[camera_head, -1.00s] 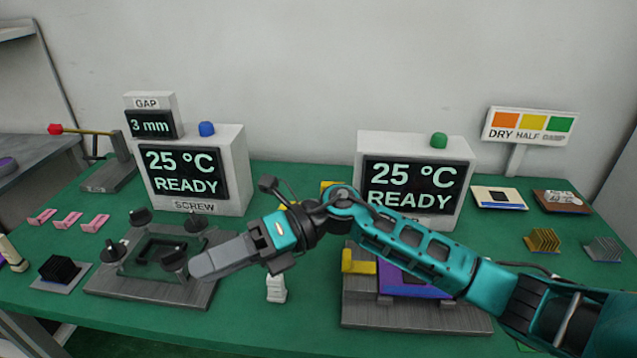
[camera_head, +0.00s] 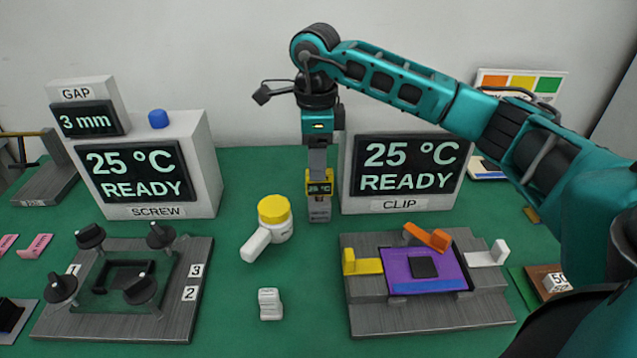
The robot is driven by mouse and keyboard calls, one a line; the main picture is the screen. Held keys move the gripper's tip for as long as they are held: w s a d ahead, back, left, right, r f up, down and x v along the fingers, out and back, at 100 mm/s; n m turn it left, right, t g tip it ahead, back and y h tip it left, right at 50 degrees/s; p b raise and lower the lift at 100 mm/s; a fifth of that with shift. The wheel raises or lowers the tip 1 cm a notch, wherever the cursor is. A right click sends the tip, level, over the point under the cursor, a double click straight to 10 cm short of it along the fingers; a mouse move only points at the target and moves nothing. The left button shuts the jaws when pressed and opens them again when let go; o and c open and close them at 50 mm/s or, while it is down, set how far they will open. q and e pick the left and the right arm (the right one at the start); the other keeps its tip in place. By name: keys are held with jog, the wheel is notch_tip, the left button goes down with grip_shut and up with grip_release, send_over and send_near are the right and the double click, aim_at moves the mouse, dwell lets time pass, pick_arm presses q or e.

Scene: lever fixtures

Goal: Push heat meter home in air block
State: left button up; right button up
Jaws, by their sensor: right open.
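The heat meter (camera_head: 319,188), a small yellow-cased device reading 25 °C, stands upright at the grey air block (camera_head: 319,211), between the two display boxes. How deep it sits in the block I cannot tell. My right gripper (camera_head: 318,170) points straight down above the meter, with its grey fingers at the meter's top. It is open; the fingers line up in this view, so I cannot tell whether they touch the meter. My left gripper is not in view.
The SCREW box (camera_head: 205,150) stands left and the CLIP box (camera_head: 405,205) right. A yellow-capped white object (camera_head: 270,228) lies left of the block. The screw fixture (camera_head: 180,310) and clip fixture (camera_head: 430,318) are in front. A small white piece (camera_head: 270,304) lies between them on green table.

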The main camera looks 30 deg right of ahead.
aim_at(316, 185)
jog(key=shift+f, duration=3.4)
grip_shut()
